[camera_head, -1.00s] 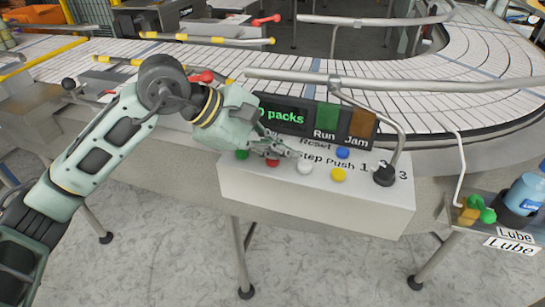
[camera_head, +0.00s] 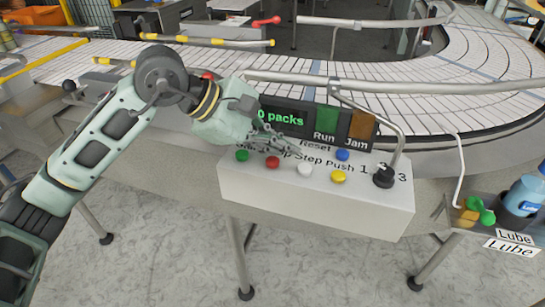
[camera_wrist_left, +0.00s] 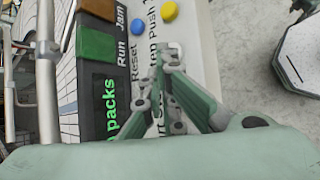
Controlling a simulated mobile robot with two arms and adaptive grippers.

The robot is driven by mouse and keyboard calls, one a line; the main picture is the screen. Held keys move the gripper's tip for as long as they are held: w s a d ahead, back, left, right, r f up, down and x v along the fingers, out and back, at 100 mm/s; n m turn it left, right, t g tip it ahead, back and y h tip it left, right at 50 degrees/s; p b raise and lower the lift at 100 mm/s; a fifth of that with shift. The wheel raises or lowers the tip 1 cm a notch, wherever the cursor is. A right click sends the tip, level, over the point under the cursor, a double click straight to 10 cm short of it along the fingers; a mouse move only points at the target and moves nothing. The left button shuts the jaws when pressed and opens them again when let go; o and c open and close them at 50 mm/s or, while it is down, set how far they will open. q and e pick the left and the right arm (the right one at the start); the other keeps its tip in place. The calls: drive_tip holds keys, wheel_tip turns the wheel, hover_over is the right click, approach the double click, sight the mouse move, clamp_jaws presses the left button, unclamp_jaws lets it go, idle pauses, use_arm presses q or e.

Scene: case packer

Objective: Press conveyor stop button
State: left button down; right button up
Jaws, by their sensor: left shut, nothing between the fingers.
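The control box (camera_head: 315,205) has a white top with green (camera_head: 242,155), red (camera_head: 272,161), white (camera_head: 304,168) and yellow (camera_head: 338,176) buttons in a row. A blue button (camera_head: 342,154) sits behind them. The label behind the red button is partly covered, with "op" readable. My left gripper (camera_head: 290,146) is shut and empty, its fingers over the panel behind the red and white buttons. In the left wrist view, the shut fingertips (camera_wrist_left: 168,52) lie over the lettering. The blue (camera_wrist_left: 138,27) and yellow (camera_wrist_left: 169,11) buttons show beyond them; the red button is not visible there.
A dark display (camera_head: 285,115) reads "0 packs", with Run and Jam panels beside it. A black knob (camera_head: 384,177) with a bent metal rod stands at the box's right. The curved conveyor (camera_head: 420,95) and its rails lie behind. A Lube station (camera_head: 510,215) is at the right.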

use_arm(q)
drive_tip(key=shift+r+p, duration=1)
drive_tip(key=shift+r, duration=1.55)
